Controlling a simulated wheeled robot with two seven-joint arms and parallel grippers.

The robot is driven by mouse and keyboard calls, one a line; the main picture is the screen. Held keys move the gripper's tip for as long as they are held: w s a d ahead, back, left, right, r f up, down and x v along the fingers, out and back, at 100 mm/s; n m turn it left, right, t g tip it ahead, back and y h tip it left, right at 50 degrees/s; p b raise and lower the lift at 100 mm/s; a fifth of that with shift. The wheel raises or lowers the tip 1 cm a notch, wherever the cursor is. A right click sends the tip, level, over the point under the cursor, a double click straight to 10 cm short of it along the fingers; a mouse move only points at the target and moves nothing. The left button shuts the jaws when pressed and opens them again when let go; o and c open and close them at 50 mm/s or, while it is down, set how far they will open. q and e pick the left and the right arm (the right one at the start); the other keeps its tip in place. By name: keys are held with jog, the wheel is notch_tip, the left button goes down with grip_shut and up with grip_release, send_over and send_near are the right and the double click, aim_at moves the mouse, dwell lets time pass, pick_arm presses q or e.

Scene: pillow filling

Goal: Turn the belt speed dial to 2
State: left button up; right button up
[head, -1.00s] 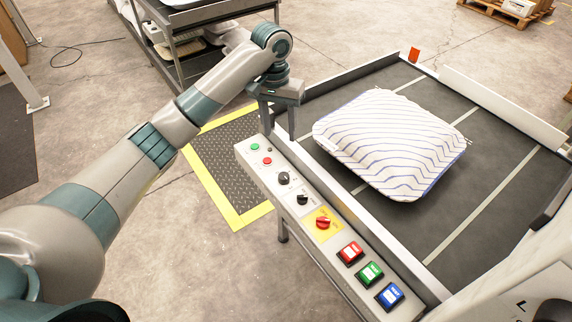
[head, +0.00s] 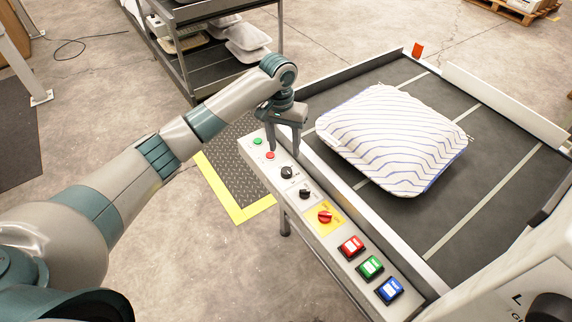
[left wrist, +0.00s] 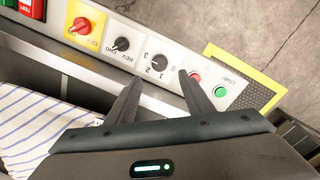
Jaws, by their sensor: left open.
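The belt speed dial (head: 287,173) is a black knob on the pale control panel (head: 262,173), below the green and red buttons. In the left wrist view the dial (left wrist: 158,62) has small numbers around it; I cannot tell surely which one its pointer marks. My left gripper (head: 284,153) is open and empty, pointing down above the panel, just beyond the dial in the head view. In the left wrist view its fingertips (left wrist: 160,76) are spread on either side of the dial, and I see no contact. My right gripper is out of view.
A second black REV/FWD knob (head: 304,194), a red knob on yellow (head: 325,217), and red, green and blue buttons (head: 370,267) line the panel. A striped pillow (head: 390,135) lies on the dark conveyor belt (head: 475,190) alongside. A shelf rack (head: 180,70) stands behind.

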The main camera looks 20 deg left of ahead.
aim_at(286, 170)
pick_arm(q)
jog(key=f, duration=0.8)
jog(key=shift+d+f+p, duration=0.1)
jog(key=shift+d+p, duration=0.15)
jog(key=shift+p, duration=0.1)
jog(key=shift+f, duration=0.6)
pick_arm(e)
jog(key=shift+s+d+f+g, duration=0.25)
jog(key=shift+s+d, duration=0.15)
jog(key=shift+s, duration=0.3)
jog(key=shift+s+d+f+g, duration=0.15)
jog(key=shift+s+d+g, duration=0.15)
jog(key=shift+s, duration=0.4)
